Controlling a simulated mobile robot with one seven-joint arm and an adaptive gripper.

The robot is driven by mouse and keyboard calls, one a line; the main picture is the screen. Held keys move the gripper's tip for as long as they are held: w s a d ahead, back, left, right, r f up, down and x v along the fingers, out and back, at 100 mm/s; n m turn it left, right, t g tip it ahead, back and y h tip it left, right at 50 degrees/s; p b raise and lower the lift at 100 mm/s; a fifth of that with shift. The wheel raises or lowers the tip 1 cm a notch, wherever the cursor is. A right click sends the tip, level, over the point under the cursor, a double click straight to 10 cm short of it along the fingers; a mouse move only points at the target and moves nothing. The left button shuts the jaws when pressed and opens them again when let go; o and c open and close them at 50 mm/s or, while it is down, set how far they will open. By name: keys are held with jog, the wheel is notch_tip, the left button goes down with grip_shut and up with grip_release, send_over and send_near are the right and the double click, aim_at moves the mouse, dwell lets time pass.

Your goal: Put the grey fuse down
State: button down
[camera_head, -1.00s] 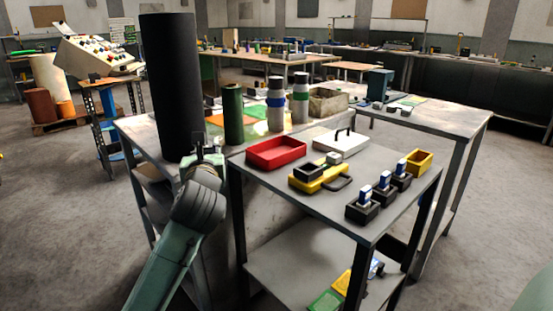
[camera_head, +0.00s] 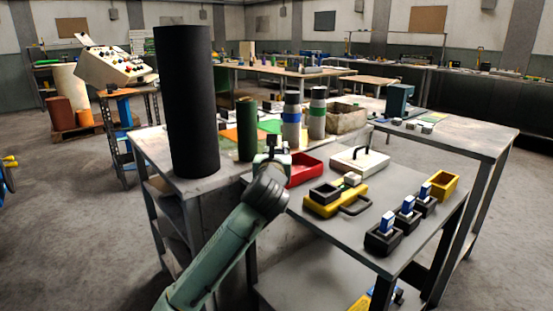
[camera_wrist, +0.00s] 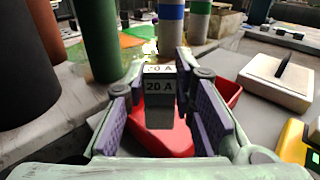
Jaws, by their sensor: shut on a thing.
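My gripper (camera_wrist: 163,115) is shut on the grey fuse (camera_wrist: 159,112), a block with "20 A" labels, in the wrist view. The fuse is upright between the two purple pads. Behind and below it is the red tray (camera_wrist: 235,92), partly hidden by the fuse and fingers. In the head view my gripper (camera_head: 271,160) is at the left end of the red tray (camera_head: 305,172) and covers part of it. I cannot tell the exact height of the fuse above the tray.
A tall black cylinder (camera_head: 188,105) and a green one (camera_head: 246,130) stand left of my gripper. A white box with a handle (camera_head: 360,161), a yellow case (camera_head: 335,204) and several black holders with blue fuses (camera_head: 383,240) are to the right. Bare tabletop lies in front.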

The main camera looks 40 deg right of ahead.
jog(key=shift+x, duration=1)
jog(key=shift+w+a+f+p, duration=0.1)
jog(key=shift+f+p, duration=0.1)
jog(key=shift+f, duration=0.75)
jog(key=shift+w+f+p, duration=0.15)
jog(key=shift+f, duration=0.75)
jog(key=shift+f, duration=0.1)
jog(key=shift+f, duration=0.1)
jog(key=c, duration=1.4)
grip_release()
jog(key=shift+o, duration=0.2)
